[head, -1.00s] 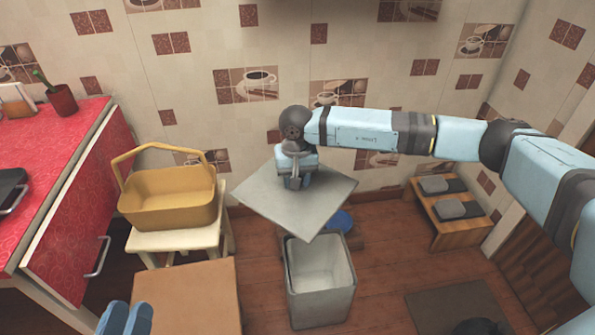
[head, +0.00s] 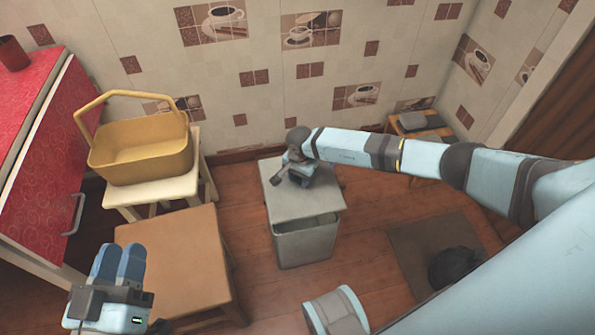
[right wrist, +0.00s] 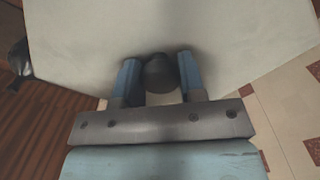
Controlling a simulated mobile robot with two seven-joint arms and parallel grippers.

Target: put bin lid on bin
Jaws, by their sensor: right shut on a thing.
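The grey square lid (head: 312,203) is over the back part of the grey bin (head: 305,248) in the head view. A dark strip of the bin's opening shows along the front, so the lid sits back from the front rim. I cannot tell whether the lid touches the rim. My right gripper (head: 293,180) is shut on the lid's dark knob (right wrist: 160,74), with a blue finger on each side in the right wrist view. The lid's pale top (right wrist: 210,35) fills much of that view. My left gripper (head: 118,264) is empty at the lower left, its two blue fingers together.
A yellow basket (head: 140,150) stands on a pale stool (head: 155,190) to the left. A brown stool (head: 175,258) is in front of it. A dark mat (head: 410,250) with a black object (head: 455,268) lies right of the bin. A wooden bench (head: 410,125) stands at the back wall.

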